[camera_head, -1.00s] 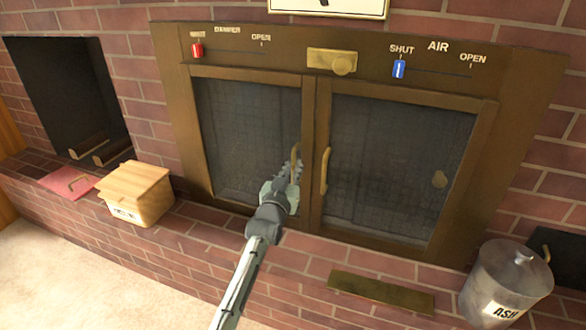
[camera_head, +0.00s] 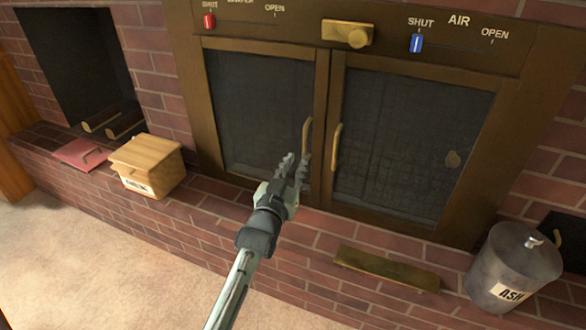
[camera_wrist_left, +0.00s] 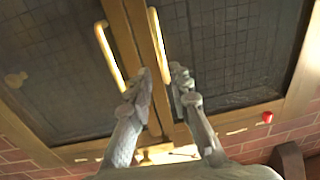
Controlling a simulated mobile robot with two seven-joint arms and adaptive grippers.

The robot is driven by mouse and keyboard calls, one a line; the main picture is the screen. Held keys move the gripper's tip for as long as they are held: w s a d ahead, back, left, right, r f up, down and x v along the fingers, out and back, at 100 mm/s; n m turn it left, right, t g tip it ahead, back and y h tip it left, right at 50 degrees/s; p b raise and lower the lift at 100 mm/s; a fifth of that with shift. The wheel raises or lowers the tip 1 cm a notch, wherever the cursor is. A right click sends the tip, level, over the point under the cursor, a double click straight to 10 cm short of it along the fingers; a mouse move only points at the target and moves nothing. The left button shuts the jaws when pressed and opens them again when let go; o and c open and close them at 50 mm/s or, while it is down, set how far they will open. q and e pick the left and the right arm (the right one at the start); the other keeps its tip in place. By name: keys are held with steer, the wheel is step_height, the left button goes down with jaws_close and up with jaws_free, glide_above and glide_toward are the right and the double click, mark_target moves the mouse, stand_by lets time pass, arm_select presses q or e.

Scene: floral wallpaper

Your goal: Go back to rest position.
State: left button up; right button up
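My left gripper (camera_head: 292,172) is in front of the lower middle of the closed brass-framed fireplace doors, just below the left door's handle (camera_head: 307,138). The right door's handle (camera_head: 336,148) is beside it. The fingers look clear of the handles. My right gripper is not in view.
A wooden box (camera_head: 147,166) and a red lid-like panel (camera_head: 82,155) sit on the brick ledge at left. A metal ash bin (camera_head: 512,268) stands at right, near a brass plate (camera_head: 386,268). Red (camera_head: 208,21) and blue (camera_head: 416,43) sliders are above the doors. Carpet is open at lower left.

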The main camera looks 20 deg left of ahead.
arm_select(q)
steer(key=shift+s+d, duration=0.1)
steer(key=shift+s, duration=0.9)
steer(key=s+a+f+m+g+p, duration=0.1)
steer(key=s+f+g, duration=0.7)
steer(key=s+f, duration=0.6)
steer(key=s+a+f+g, duration=0.1)
steer(key=s+f+g, duration=0.2)
steer(key=s, duration=0.5)
steer(key=s+a+f+m+g+p, duration=0.1)
steer(key=s+a+f+g, duration=0.1)
steer(key=s+f+g, duration=0.2)
steer(key=s+f, duration=0.2)
steer(key=s, duration=0.1)
steer(key=shift+s, duration=0.4)
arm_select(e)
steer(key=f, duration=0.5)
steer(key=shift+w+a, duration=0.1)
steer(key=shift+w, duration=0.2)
arm_select(q)
steer(key=shift+f, duration=0.1)
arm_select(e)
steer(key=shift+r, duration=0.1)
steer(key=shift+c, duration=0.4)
